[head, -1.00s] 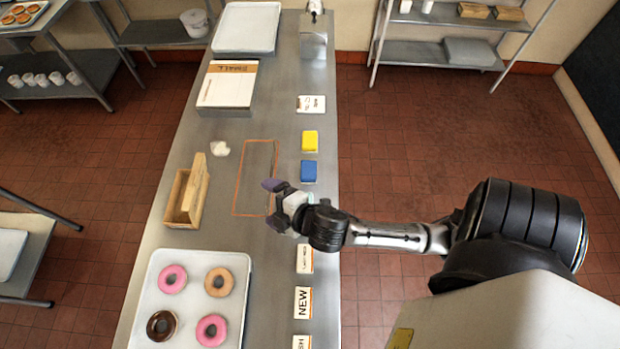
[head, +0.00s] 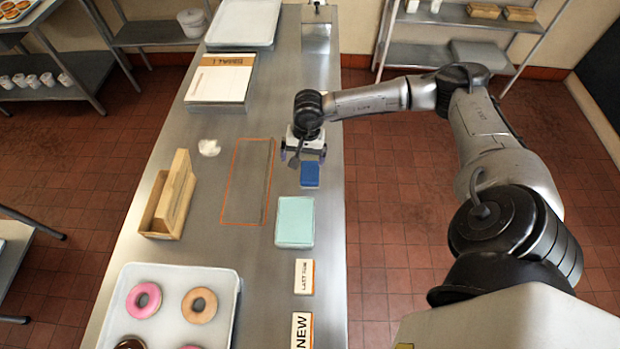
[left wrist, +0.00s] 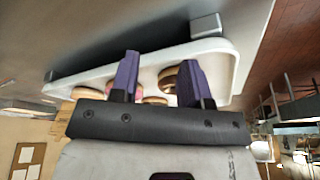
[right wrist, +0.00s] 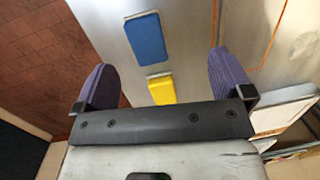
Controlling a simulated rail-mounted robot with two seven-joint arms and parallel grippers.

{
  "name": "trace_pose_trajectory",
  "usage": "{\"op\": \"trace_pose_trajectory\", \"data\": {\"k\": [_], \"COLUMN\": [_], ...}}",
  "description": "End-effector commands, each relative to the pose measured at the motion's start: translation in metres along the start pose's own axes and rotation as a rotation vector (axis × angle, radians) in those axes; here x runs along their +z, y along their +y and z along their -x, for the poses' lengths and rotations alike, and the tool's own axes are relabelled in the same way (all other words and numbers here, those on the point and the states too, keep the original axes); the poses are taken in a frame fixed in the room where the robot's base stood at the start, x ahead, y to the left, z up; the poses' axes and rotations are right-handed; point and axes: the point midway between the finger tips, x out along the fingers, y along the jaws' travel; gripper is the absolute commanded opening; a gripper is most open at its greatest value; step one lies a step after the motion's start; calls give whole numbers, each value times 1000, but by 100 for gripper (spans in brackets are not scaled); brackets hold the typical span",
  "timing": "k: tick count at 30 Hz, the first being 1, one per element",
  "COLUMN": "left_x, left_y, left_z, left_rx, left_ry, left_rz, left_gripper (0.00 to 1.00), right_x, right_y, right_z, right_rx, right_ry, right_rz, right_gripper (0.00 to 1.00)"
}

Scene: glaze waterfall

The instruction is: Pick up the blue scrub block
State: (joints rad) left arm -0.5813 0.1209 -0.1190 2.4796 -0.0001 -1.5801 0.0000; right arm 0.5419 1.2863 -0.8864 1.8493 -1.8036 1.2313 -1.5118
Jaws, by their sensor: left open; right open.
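The blue scrub block (head: 310,174) lies on the steel counter, right of the orange outlined rectangle. In the right wrist view the blue block (right wrist: 147,38) lies beyond my fingertips, toward the top, left of centre. My right gripper (head: 297,157) is over the counter, at the upper left of the blue block in the head view, open and empty. A yellow block (right wrist: 162,88) shows between its fingers in the right wrist view; the arm hides it in the head view. My left gripper (left wrist: 155,80) is open, with the donut tray (left wrist: 225,47) beyond it; it is out of the head view.
A mint-coloured flat pad (head: 295,222) lies below the blue block. White label cards (head: 304,277) stand further down the right edge. A wooden caddy (head: 170,200) and a white crumpled lump (head: 209,147) are left of the outlined rectangle (head: 248,182), which is empty.

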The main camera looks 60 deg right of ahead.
Motion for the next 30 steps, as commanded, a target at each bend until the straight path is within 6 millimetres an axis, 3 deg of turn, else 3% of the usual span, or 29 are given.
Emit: {"op": "trace_pose_trajectory", "data": {"k": [3,6,18,30], "left_x": [1,1,-1,-3], "left_y": [2,3,1,-2], "left_z": [-5,-4,2,10], "left_rx": [4,7,3,-4], "left_ry": [1,2,2,1], "left_rz": [5,7,2,-7], "left_gripper": [43,43,43,43], "right_x": [-24,-32,-39,-39], "right_y": [16,22,28,29], "right_z": [3,-4,-65,-92], "right_rx": [70,97,101,101], "right_ry": [74,97,101,99], "right_rz": [25,33,35,35], "right_gripper": [98,98,98,98]}}
